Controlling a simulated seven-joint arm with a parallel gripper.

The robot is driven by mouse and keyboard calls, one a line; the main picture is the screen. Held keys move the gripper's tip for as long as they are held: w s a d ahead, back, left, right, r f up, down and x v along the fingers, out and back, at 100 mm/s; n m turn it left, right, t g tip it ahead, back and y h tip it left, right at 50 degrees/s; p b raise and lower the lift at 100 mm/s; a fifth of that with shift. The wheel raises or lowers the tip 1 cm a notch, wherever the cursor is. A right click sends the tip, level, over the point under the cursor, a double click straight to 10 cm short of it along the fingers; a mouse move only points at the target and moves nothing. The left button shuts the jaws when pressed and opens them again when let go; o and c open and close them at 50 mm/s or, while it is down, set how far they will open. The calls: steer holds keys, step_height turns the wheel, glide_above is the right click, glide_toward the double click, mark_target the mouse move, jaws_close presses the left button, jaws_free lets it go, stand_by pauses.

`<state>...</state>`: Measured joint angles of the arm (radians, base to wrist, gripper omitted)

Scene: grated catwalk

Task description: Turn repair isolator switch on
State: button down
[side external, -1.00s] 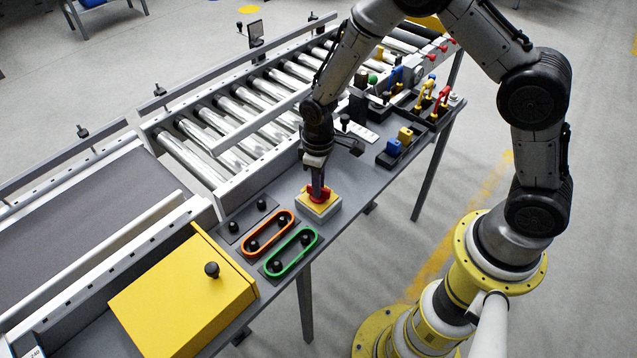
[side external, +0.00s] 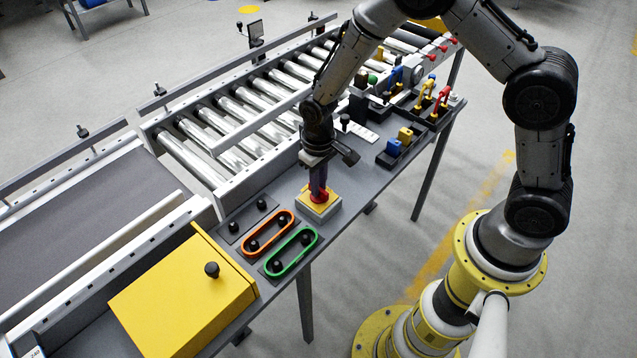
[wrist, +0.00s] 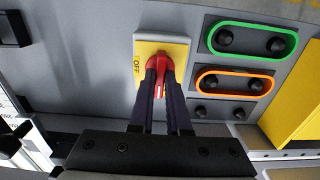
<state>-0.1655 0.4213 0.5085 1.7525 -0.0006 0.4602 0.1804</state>
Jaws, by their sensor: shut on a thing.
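The isolator switch is a yellow plate on a grey box (side external: 333,209) with a red rotary handle (wrist: 157,70). It sits on the grey bench panel, near the green and orange ovals. In the wrist view the word OFF shows on the left of the yellow plate (wrist: 143,48). My gripper (wrist: 161,90) points down over the switch, and its two dark fingers are shut on the red handle. In the side view my gripper (side external: 318,190) covers most of the handle. The rest of the plate's lettering is hidden or unreadable.
An orange belt loop (side external: 268,234) and a green belt loop (side external: 291,252) lie around black knobs beside the switch. A yellow box (side external: 183,292) stands at the near left. Coloured latches (side external: 405,134) and red-tipped levers lie farther right. A roller conveyor (side external: 235,125) runs behind.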

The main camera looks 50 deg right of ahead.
steer(key=shift+w+r, duration=0.1)
steer(key=shift+r, duration=0.05)
steer(key=c, duration=0.9)
jaws_free()
step_height(320, 180, up, 14)
steer(key=shift+f, duration=0.15)
